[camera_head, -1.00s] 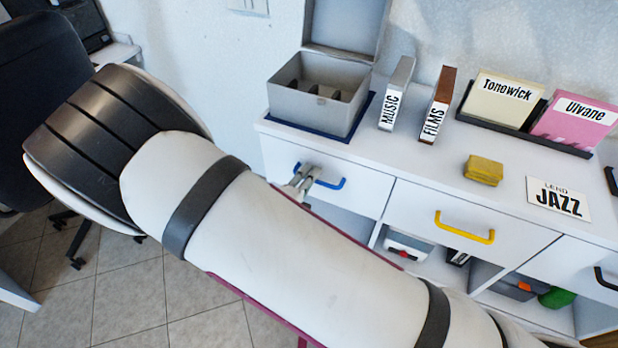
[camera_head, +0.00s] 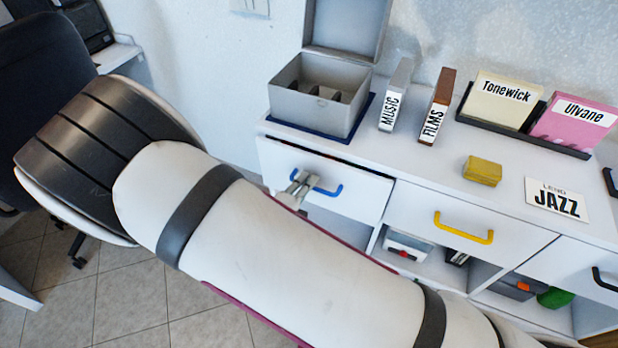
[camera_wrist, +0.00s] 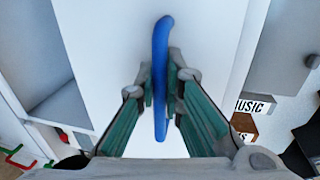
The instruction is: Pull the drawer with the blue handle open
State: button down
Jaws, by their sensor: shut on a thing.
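The drawer (camera_head: 350,203) with the blue handle (camera_head: 329,191) is at the left end of the white cabinet. A narrow dark gap shows along its top edge, so it stands slightly open. My gripper (camera_head: 301,183) is at the left part of the handle, partly hidden behind my arm in the head view. In the wrist view the blue handle (camera_wrist: 160,65) runs between the two fingers of my gripper (camera_wrist: 161,88), which are shut on it. The drawer's white front (camera_wrist: 110,45) fills the middle of that view. The drawer's inside is hidden.
A grey open box (camera_head: 318,97) and the MUSIC and FILMS holders stand on the cabinet top. A yellow-handled drawer (camera_head: 465,222) is to the right, with open shelves below. A dark chair (camera_head: 45,75) stands at the left. Tiled floor is free in front.

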jog(key=f+p+v, duration=0.2)
jog(key=v, duration=1)
jog(key=s+f+p+v, duration=0.1)
jog(key=f+p+v, duration=0.1)
jog(key=v, duration=1.1)
jog(key=shift+f+p, duration=0.35)
jog(key=shift+f, duration=0.35)
jog(key=shift+a, duration=0.15)
jog(key=c, duration=2)
grip_release()
jog(key=shift+o, duration=0.2)
